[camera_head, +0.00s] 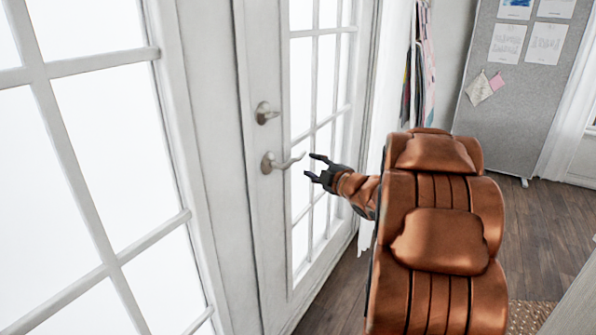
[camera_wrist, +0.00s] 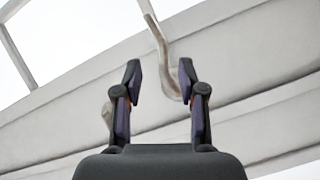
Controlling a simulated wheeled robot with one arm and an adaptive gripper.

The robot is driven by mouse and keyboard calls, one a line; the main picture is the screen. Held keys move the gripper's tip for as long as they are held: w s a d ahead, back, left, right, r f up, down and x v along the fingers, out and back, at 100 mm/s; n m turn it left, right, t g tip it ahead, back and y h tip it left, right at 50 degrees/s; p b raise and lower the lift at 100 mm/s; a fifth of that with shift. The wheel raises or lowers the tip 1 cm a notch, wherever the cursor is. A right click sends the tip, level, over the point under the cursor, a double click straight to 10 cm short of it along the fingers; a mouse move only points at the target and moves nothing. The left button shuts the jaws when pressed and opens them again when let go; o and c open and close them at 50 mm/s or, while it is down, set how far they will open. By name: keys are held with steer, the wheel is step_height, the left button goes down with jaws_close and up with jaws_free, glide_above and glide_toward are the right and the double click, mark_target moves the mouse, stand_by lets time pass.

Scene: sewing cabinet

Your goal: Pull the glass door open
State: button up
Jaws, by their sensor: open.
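The white-framed glass door (camera_head: 265,228) is in the head view and looks shut against its frame. Its silver lever handle (camera_head: 283,162) points right, with a round lock (camera_head: 266,113) above it. My gripper (camera_head: 312,165) is open, just right of the lever's tip, and holds nothing. In the wrist view the lever handle (camera_wrist: 165,60) shows beyond the two fingertips of my gripper (camera_wrist: 160,82). The lever's curved part appears between the fingers, nearer the right one. I cannot tell whether it touches that finger.
A large paned window panel (camera_head: 95,190) stands left of the door. Clothes (camera_head: 420,65) hang right of the door beside a pale curtain (camera_head: 390,75). A grey pinboard (camera_head: 520,100) stands at the back right. Dark wood floor (camera_head: 545,225) is open at right.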

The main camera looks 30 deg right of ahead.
mark_target(299, 160)
steer(key=shift+n+t+y, duration=0.5)
steer(key=shift+n+y, duration=0.2)
steer(key=shift+y, duration=0.1)
steer(key=shift+w+a+f+b, duration=0.1)
steer(key=shift+w+a, duration=0.05)
steer(key=shift+w, duration=1.05)
steer(key=shift+w+a+f+b, duration=0.1)
steer(key=shift+w+a+b, duration=0.05)
steer(key=shift+w, duration=1.05)
steer(key=shift+w+a+f+b, duration=0.1)
steer(key=shift+w+a, duration=0.05)
steer(key=shift+w, duration=1.05)
jaws_close()
